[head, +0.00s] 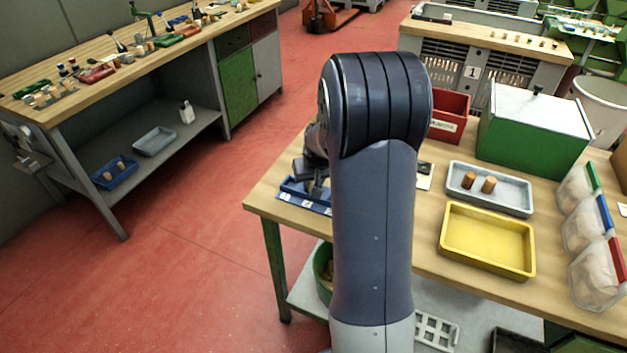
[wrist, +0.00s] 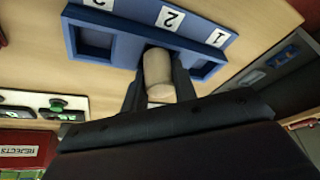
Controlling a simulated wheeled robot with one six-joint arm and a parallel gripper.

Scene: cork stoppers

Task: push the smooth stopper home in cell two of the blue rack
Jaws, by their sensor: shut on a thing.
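The blue rack (head: 292,192) lies at the near left part of the wooden table, partly hidden behind my arm. In the wrist view the rack (wrist: 138,26) shows number labels, with cell two in the middle. My gripper (head: 316,184) is over the rack. In the wrist view my gripper (wrist: 160,64) is shut on a pale, smooth-looking stopper (wrist: 157,84), with a finger on each side. The stopper's far end is at cell two, below the label "2". How deep it sits there is hidden. The cells on both sides look empty.
A grey tray (head: 518,204) holding two brown stoppers and an empty yellow tray (head: 486,262) are on the right. A red rejects bin (head: 449,125), a green box (head: 518,146) and clear bins (head: 586,228) stand around them. Bare wood shows beside the rack.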

